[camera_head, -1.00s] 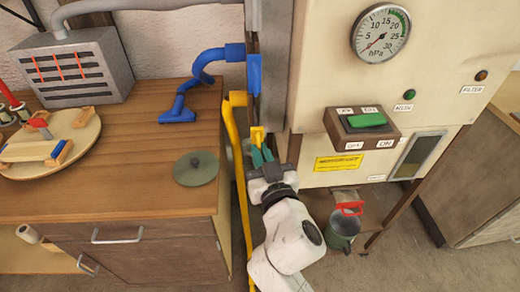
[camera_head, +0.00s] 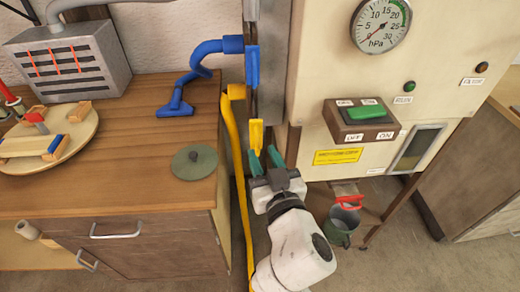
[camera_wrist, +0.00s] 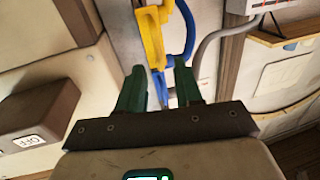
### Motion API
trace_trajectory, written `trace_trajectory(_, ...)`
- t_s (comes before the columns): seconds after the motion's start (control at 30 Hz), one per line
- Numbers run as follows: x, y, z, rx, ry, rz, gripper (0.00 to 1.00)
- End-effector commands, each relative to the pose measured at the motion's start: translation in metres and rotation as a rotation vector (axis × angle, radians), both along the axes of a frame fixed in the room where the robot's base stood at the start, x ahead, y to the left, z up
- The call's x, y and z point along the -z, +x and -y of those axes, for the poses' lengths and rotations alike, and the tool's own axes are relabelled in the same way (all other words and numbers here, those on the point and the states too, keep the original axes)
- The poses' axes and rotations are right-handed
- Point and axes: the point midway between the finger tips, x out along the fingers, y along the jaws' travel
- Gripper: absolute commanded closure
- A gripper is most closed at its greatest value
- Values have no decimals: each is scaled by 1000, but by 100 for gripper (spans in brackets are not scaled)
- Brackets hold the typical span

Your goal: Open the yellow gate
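The yellow gate shows as a small upright yellow tab (camera_head: 257,135) on the narrow dark post beside the cabinet. A yellow pipe (camera_head: 237,150) runs down just left of it. My gripper (camera_head: 264,154), with green fingers, is just below the tab, fingers spread and empty. In the wrist view the yellow gate part (camera_wrist: 152,38) lies ahead of my gripper (camera_wrist: 160,68), its lower end seen between or just beyond the fingertips. I cannot tell whether a finger touches it. A blue gate tab (camera_head: 252,66) sits higher on the same post, beside a blue pipe (camera_head: 187,83).
The wooden workbench (camera_head: 130,180) is on the left, with a green round lid (camera_head: 194,161) near its edge. The cream cabinet (camera_head: 330,60) with a gauge and a green switch (camera_head: 366,112) stands close on the right. A grey-green can (camera_head: 342,225) is below it.

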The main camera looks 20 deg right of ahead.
Motion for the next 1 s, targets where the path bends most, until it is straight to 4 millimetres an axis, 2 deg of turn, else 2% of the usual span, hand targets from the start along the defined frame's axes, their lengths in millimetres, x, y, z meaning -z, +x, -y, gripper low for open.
trace_trajectory(0.03,4,-12,-2,-2,1,-2,65)
trace_trajectory(0.2,3,-43,-5,-1,1,-1,65)
trace_trajectory(0.4,2,-65,-8,0,0,0,65)
trace_trajectory(0.57,0,-71,-8,0,0,1,65)
trace_trajectory(1.0,0,-70,-8,0,0,1,65)
